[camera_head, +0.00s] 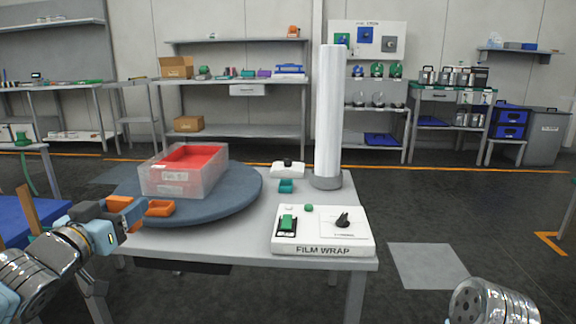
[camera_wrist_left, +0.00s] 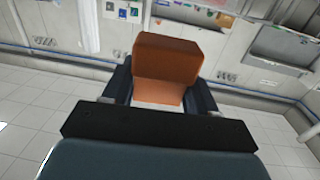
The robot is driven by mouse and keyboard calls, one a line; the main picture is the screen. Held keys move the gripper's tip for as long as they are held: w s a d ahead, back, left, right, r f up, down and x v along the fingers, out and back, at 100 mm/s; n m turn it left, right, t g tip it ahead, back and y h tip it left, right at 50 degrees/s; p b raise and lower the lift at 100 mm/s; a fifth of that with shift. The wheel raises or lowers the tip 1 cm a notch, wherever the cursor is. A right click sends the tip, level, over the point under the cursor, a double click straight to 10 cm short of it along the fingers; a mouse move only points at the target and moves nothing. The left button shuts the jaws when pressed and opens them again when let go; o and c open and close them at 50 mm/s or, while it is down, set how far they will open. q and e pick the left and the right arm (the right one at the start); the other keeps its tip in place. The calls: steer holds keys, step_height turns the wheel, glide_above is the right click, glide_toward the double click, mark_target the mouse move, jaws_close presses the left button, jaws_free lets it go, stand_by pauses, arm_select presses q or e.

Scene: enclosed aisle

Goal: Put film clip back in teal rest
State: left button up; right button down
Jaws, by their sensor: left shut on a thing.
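My left gripper (camera_head: 124,218) is shut on the orange film clip (camera_head: 118,203), which it holds at the near left edge of the round turntable. The clip also shows in the left wrist view (camera_wrist_left: 168,58) as an orange block between the two dark fingers (camera_wrist_left: 157,92). The teal rest (camera_head: 286,186) is a small block on the grey table, right of the turntable and in front of a white-and-black device. Nothing orange lies on it. My left gripper is well to the left of the rest. Only a link of my right arm shows, at the bottom right.
A tall white film roll (camera_head: 328,120) stands behind the FILM WRAP control box (camera_head: 323,238). The grey table (camera_head: 225,238) is bare at the front.

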arm_select(q)
steer(key=w+d+f+p, duration=0.2)
steer(key=w+d+f, duration=0.3)
steer(key=f, duration=0.2)
steer(key=w+d+f+p, duration=0.1)
steer(key=w+d+f, duration=0.35)
steer(key=f, duration=0.35)
steer(key=s+f+y, duration=0.1)
steer(key=s+f, duration=0.2)
steer(key=f, duration=0.7)
steer(key=s+f+n+y, duration=0.1)
steer(key=s+f, duration=0.2)
steer(key=f, duration=0.8)
steer(key=shift+s+d+n+y+p, duration=0.2)
steer(key=shift+d+n+y+p, duration=0.1)
steer(key=shift+p, duration=0.15)
